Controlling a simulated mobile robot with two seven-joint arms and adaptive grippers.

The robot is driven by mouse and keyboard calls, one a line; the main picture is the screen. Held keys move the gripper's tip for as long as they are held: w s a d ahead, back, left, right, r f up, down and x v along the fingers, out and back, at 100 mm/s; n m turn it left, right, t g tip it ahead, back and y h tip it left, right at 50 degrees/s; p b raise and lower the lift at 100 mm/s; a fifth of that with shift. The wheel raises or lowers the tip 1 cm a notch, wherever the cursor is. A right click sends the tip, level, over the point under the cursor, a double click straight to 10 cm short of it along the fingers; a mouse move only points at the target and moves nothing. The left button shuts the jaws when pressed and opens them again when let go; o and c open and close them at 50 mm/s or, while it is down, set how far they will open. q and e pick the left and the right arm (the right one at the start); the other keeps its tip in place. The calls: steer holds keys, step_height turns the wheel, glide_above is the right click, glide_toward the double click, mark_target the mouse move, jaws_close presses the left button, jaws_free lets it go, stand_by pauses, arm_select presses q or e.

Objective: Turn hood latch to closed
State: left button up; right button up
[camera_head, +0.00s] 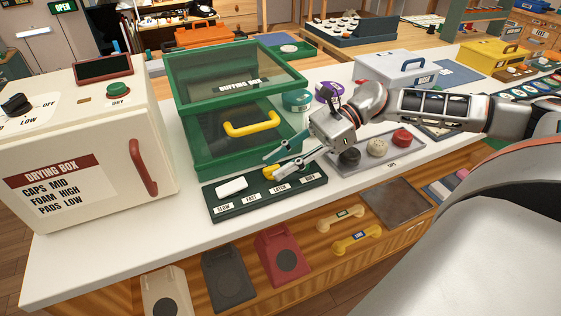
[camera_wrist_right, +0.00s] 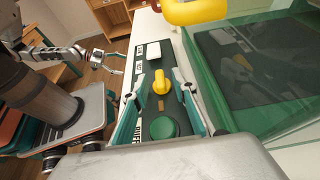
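The yellow hood latch knob (camera_head: 270,171) stands on a dark control strip (camera_head: 229,210) in front of the green buffing box (camera_head: 185,128). In the right wrist view the knob (camera_wrist_right: 160,88) lies between the spread fingers of my right gripper (camera_wrist_right: 162,95); gaps show on both sides. In the head view my right gripper (camera_head: 277,163) is open and low over the strip, partly covering the knob. A small tan mark shows beside the knob in the wrist view. My left gripper (camera_wrist_right: 117,62) shows small in the wrist view, open and empty, away from the strip.
A white rocker switch (camera_head: 232,187) and a green button (camera_wrist_right: 163,128) flank the knob. The box's yellow handle (camera_head: 251,124) is just behind. A drying box (camera_head: 90,140) stands at left. A grey tray with knobs (camera_head: 365,168) is at right.

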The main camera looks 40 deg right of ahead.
jaws_close()
